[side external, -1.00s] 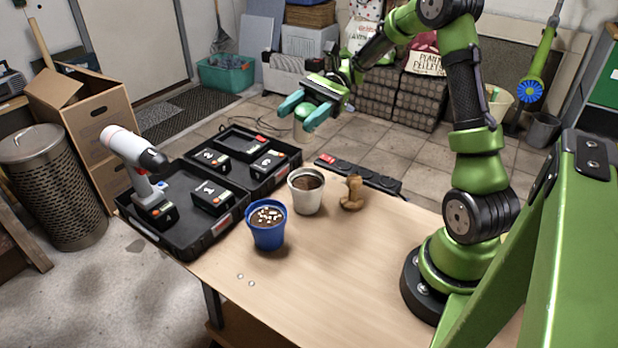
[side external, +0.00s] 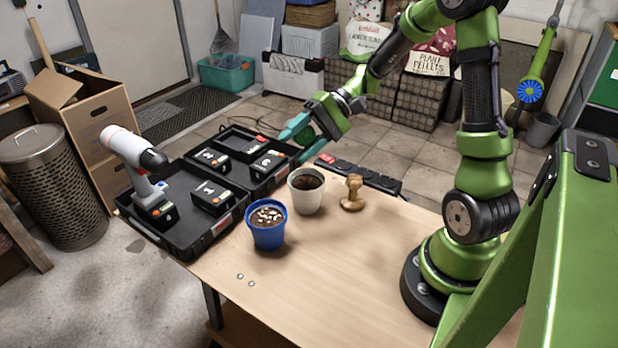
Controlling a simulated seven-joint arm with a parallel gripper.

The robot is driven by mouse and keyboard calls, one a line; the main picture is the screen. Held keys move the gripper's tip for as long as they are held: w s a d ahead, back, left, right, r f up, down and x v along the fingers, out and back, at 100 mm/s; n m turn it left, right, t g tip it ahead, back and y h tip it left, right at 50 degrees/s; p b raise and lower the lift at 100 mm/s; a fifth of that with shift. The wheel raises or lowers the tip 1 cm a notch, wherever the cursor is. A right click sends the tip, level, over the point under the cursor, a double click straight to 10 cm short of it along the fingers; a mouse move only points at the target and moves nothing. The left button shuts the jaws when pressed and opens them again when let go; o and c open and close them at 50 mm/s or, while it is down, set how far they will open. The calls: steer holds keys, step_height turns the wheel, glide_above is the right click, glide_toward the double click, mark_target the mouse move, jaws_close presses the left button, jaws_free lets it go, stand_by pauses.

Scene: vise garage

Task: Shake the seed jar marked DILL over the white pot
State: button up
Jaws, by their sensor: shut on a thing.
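The white pot (side external: 307,201), filled with dark soil, stands upright on the wooden table near its far edge. My gripper (side external: 303,139), with teal fingers, is above and slightly beyond the white pot in the picture. It is shut on a seed jar (side external: 308,134), of which only a dark green part shows between the fingers. The jar looks tipped over; its label is not readable here, so I cannot confirm DILL. The pot's soil shows no clear seeds.
A blue pot (side external: 267,236) with white bits on its soil stands left of the white pot. A wooden stamp-like piece (side external: 352,194) and a black power strip (side external: 372,178) are to the right. Black trays (side external: 190,240) with batteries and a drill are left.

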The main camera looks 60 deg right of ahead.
steer(key=shift+d+f+n+t+h, duration=0.1)
steer(key=shift+f+n+t+h, duration=0.4)
steer(key=shift+f+n+t, duration=0.45)
steer(key=shift+w+f+n+t+h, duration=0.2)
steer(key=shift+f+n+t+h, duration=0.3)
steer(key=shift+n, duration=0.45)
step_height(320, 180, up, 2)
steer(key=m+g+y, duration=0.1)
steer(key=m+g, duration=0.1)
steer(key=shift+s+m+y, duration=0.1)
steer(key=shift+m+y, duration=0.2)
steer(key=r+m+g+y, duration=0.2)
steer(key=r+m, duration=0.1)
steer(key=shift+s+g, duration=0.2)
steer(key=shift+g, duration=0.15)
steer(key=shift+s+a+r+m+g+y, duration=0.1)
steer(key=shift+r+m+g+y, duration=0.3)
steer(key=shift+r+m+y, duration=0.6)
steer(key=shift+s+a+r+m+g+y, duration=0.1)
steer(key=shift+r+m+g+y, duration=0.45)
steer(key=shift+m, duration=0.8)
steer(key=shift+a+r+m+g+y, duration=0.1)
steer(key=shift+r+m+g+y, duration=0.15)
steer(key=shift+r+m+y, duration=0.55)
steer(key=shift+r+m+h, duration=0.15)
steer(key=shift+m+h, duration=0.1)
steer(key=shift+m, duration=0.1)
